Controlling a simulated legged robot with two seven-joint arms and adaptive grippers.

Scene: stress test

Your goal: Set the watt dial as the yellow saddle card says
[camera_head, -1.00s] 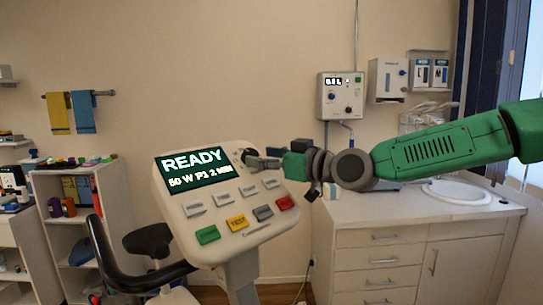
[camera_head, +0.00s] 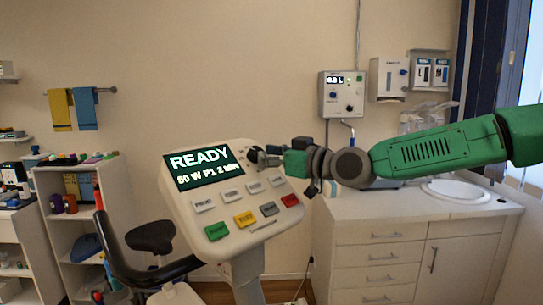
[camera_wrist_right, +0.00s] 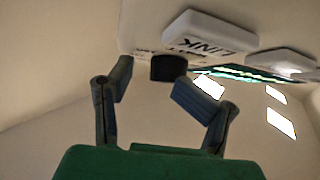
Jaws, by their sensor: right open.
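The exercise bike console (camera_head: 232,205) has a dark screen (camera_head: 203,165) reading READY and 50 W P1 2 MIN. The watt dial appears to be the black knob (camera_head: 251,155) at the screen's right, partly hidden by my right gripper; it also shows in the right wrist view (camera_wrist_right: 168,67). My right gripper (camera_head: 266,156) is open, its two fingers (camera_wrist_right: 150,84) at either side just short of the knob; contact cannot be told. The dark saddle (camera_head: 150,237) stands behind the console, and I cannot make out a yellow card on it. My left gripper is not in view.
Console keys, including a yellow key (camera_head: 245,219) and red key (camera_head: 290,201), lie below the screen. A white key labelled LINK (camera_wrist_right: 210,35) is near the knob in the wrist view. A black handlebar (camera_head: 118,262) curves at left; a counter (camera_head: 400,207) stands right.

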